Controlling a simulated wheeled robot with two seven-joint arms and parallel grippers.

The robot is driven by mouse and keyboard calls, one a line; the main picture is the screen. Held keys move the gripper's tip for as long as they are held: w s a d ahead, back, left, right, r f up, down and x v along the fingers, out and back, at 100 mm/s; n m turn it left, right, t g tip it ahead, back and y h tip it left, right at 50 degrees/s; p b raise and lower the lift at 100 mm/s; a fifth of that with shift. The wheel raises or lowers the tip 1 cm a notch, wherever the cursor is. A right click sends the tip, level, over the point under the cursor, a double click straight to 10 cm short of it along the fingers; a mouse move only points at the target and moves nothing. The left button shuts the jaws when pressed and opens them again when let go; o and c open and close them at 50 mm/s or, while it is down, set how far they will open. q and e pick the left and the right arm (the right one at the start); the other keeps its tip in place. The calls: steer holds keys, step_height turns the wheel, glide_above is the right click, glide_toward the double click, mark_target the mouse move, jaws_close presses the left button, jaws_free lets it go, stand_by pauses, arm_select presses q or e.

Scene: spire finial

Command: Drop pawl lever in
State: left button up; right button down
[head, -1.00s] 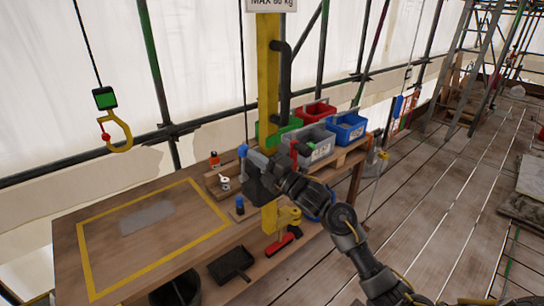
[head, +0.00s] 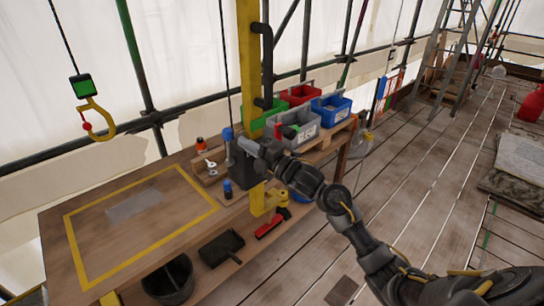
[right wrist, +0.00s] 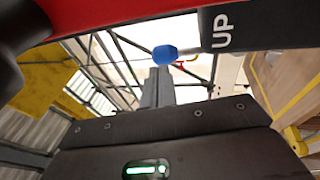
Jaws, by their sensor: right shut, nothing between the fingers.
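The pawl lever shows as a blue knob (head: 227,134) on a short stem, standing roughly upright at the dark winch housing (head: 243,170) on the yellow post (head: 249,65). In the right wrist view, the blue knob (right wrist: 165,55) appears just beyond the fingertips, beside a dark bar marked UP (right wrist: 225,30). My right gripper (head: 245,146) is shut and empty, close to the knob on its right side in the head view. I cannot tell whether they touch. The pawl's lower end is hidden. My left gripper is not in view.
A wooden bench (head: 60,225) with a yellow-taped rectangle lies left. Red, green, grey and blue bins (head: 331,110) stand behind my right arm. A yellow hook (head: 100,122) hangs at left. A black bucket (head: 170,282) and red brush (head: 270,224) sit low.

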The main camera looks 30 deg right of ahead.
steer(key=r+b+v, duration=0.2)
steer(key=b+v, duration=0.2)
steer(key=v, duration=0.7)
steer(key=shift+s+d+f, duration=0.2)
steer(key=shift+f, duration=0.05)
